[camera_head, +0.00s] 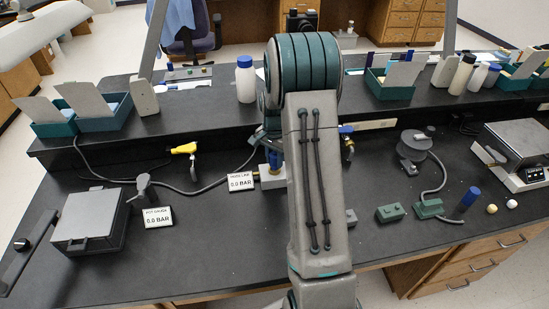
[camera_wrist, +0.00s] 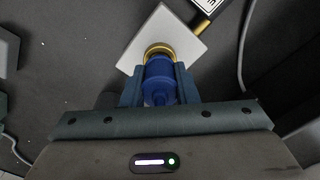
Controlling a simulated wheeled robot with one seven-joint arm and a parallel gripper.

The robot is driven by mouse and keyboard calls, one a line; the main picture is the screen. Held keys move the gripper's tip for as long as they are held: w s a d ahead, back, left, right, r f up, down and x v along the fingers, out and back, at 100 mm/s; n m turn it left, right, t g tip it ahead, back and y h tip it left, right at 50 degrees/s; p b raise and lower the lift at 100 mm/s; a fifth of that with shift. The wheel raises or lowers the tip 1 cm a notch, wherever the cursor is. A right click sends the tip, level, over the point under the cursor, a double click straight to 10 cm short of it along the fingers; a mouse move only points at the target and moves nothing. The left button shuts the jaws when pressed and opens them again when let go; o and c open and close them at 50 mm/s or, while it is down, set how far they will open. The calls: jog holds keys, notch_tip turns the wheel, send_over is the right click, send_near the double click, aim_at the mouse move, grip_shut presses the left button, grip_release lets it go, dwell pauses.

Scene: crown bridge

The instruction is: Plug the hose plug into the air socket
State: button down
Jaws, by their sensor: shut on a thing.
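My gripper (camera_wrist: 160,78) is shut on a blue cylindrical piece, which looks like the hose plug (camera_wrist: 160,83), with one finger on each side of it. The front end of the blue piece meets a brass ring, which looks like the air socket (camera_wrist: 158,50), on a pale grey square block (camera_wrist: 185,45). I cannot tell how deep the plug sits in the ring. In the head view my gripper (camera_head: 268,138) is over the grey block (camera_head: 272,179), with a bit of blue (camera_head: 273,157) between them. My arm hides the block's right side.
Pressure signs reading 0.0 BAR stand left of the block (camera_head: 240,182) and further left (camera_head: 158,217). A grey hose (camera_head: 205,189) runs along the bench toward the block. A yellow-ended piece (camera_head: 183,148) stands behind it. A grey box (camera_head: 88,218) is at left.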

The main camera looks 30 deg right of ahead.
jog(key=shift+f+b, duration=0.4)
jog(key=shift+f, duration=0.2)
jog(key=c, duration=1.1)
grip_release()
jog(key=shift+o, duration=0.2)
notch_tip(320, 180, up, 14)
jog(key=s+a+r+n+t, duration=0.1)
jog(key=s+a+n, duration=0.5)
jog(key=s, duration=0.6)
jog(key=s+a+r+n+t, duration=0.1)
jog(key=s+a+r+n, duration=0.1)
jog(key=s+a+n, duration=0.4)
jog(key=s+a, duration=0.4)
jog(key=s, duration=0.3)
jog(key=shift+r+t, duration=0.15)
jog(key=shift+t, duration=0.25)
